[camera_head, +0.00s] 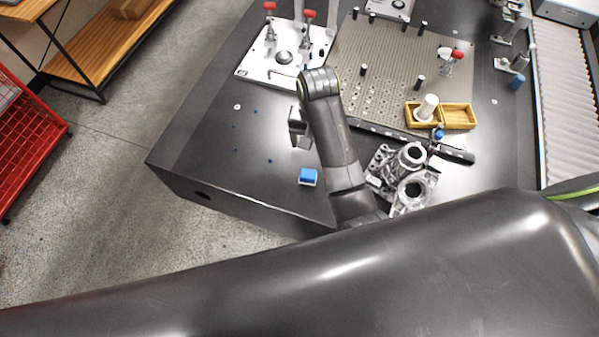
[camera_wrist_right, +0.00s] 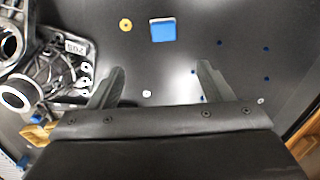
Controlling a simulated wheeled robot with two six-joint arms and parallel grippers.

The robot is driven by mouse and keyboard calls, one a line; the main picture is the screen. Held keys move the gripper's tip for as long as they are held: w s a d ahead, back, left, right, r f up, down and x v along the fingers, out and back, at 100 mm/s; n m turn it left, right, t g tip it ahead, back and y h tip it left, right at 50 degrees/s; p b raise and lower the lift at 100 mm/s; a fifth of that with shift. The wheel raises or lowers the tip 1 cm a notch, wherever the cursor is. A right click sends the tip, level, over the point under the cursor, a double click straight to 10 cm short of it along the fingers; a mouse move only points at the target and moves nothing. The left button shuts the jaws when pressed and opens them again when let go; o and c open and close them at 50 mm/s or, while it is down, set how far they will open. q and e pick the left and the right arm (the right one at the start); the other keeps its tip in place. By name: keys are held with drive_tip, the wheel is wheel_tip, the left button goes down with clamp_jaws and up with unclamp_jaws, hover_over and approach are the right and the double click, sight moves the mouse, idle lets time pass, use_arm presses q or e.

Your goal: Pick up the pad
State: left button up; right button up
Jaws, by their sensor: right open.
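The pad, a small blue block with a white edge, lies on the dark table near its front edge in the head view (camera_head: 308,176). In the right wrist view the pad (camera_wrist_right: 163,30) lies at the top, ahead of the fingers and apart from them. My right gripper (camera_head: 300,140) is above the table, a little behind the pad in the head view. In the wrist view the right gripper (camera_wrist_right: 161,68) has its two fingers spread wide with nothing between them. My left gripper is not in view.
A metal casting (camera_head: 410,175) stands right of my right arm; it also shows at the left of the wrist view (camera_wrist_right: 50,75). Behind are a perforated plate (camera_head: 385,70), a wooden tray (camera_head: 458,116) and a white clamp plate (camera_head: 262,62). The table left of the pad is clear.

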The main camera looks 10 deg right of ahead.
drive_tip(key=b, duration=0.2)
hover_over(308, 174)
drive_tip(key=f, duration=1.1)
drive_tip(key=shift+d, duration=0.35)
drive_tip(key=shift+a+f+p, duration=0.15)
drive_tip(key=shift+f+p, duration=0.1)
drive_tip(key=shift+f, duration=1.25)
drive_tip(key=shift+a+f+p, duration=0.15)
drive_tip(key=shift+f+p, duration=0.05)
drive_tip(key=shift+f, duration=1.25)
drive_tip(key=c, duration=1.1)
drive_tip(key=shift+r, duration=0.2)
